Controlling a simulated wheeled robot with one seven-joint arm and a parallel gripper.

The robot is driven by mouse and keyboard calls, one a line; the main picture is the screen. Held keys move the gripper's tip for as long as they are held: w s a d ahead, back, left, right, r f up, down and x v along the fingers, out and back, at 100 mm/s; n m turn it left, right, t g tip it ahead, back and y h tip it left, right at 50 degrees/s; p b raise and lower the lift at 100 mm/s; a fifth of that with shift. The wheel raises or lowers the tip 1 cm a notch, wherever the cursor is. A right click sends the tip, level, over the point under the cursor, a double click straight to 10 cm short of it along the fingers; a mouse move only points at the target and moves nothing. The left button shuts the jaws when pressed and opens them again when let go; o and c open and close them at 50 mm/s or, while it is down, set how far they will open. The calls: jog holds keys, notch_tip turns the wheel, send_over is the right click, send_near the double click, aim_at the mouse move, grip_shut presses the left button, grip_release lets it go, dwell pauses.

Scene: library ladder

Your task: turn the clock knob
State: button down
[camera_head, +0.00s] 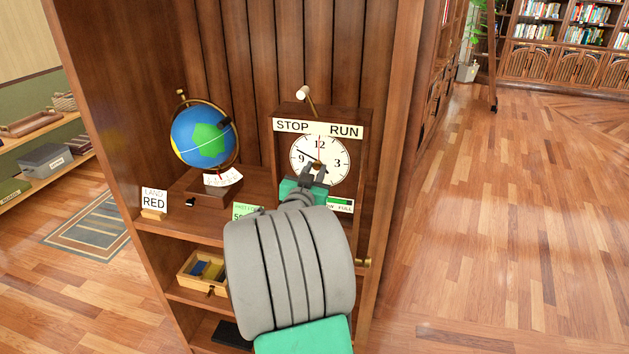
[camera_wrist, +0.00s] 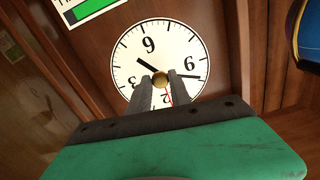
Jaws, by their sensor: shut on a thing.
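The clock (camera_head: 340,155) stands on the shelf in a wooden case, with a white dial under a sign reading STOP and RUN. Its dial (camera_wrist: 190,45) shows turned in the wrist view. The small round brass knob (camera_wrist: 161,80) sits at the dial's centre, between the fingertips. My gripper (camera_wrist: 163,84) is shut on the knob; in the head view, my gripper (camera_head: 316,174) reaches the front of the dial. My arm hides the lower part of the case in the head view. A lever with a pale knob (camera_head: 302,92) stands on top of the case, near the STOP side.
A globe (camera_head: 203,137) on a wooden base stands left of the clock. A card reading LAND RED (camera_head: 154,201) and a green card (camera_head: 246,212) stand near the shelf's front. A wooden tray (camera_head: 187,279) is on the shelf below. Open floor (camera_head: 530,230) lies to the right.

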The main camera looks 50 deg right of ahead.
jog(key=shift+f+m+b, duration=0.2)
jog(key=shift+m+b, duration=0.2)
jog(key=shift+b, duration=0.35)
jog(key=shift+r, duration=0.2)
jog(key=c, duration=1.2)
grip_release()
jog(key=b+v, duration=0.1)
jog(key=v, duration=0.7)
